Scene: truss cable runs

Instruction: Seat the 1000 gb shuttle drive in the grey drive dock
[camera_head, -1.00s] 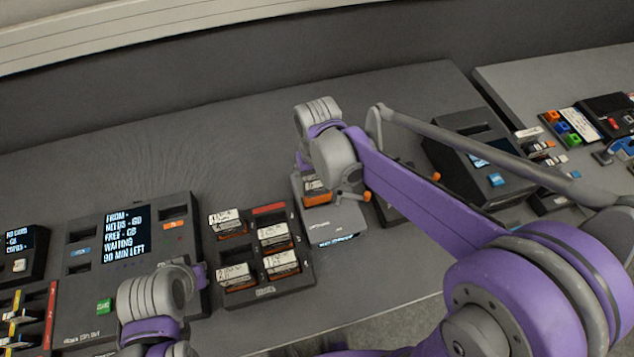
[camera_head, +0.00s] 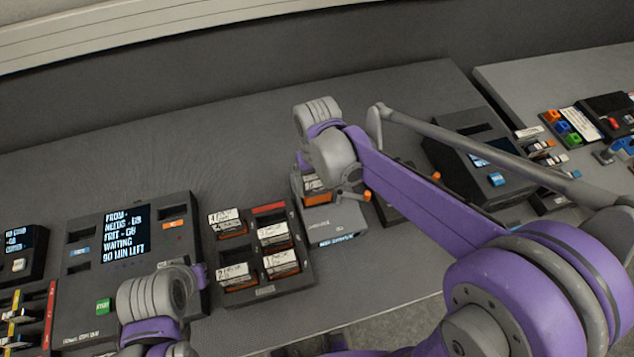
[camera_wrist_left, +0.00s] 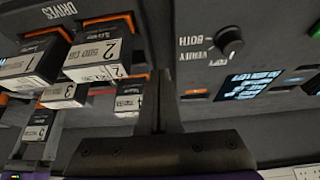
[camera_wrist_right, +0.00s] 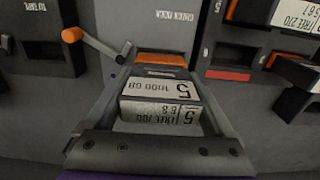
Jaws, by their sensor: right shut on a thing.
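The 1000 GB shuttle drive (camera_wrist_right: 160,92) is a dark block with an orange end and white labels marked 5. My right gripper (camera_wrist_right: 160,100) is shut on it. In the head view the drive (camera_head: 316,187) is at the back part of the grey drive dock (camera_head: 336,222), under my right wrist. The dock's lit front screen faces the near edge; its text is too small to read. I cannot tell how deep the drive sits, as the slot is hidden. My left gripper (camera_wrist_left: 160,105) is shut and empty, over the bench near the drive rack.
The drive rack (camera_head: 264,291) with several labelled drives stands just left of the dock. A console with a screen (camera_head: 126,235) is farther left. A dark unit with an orange-tipped lever (camera_wrist_right: 38,35) lies beside the dock. The bench behind is clear.

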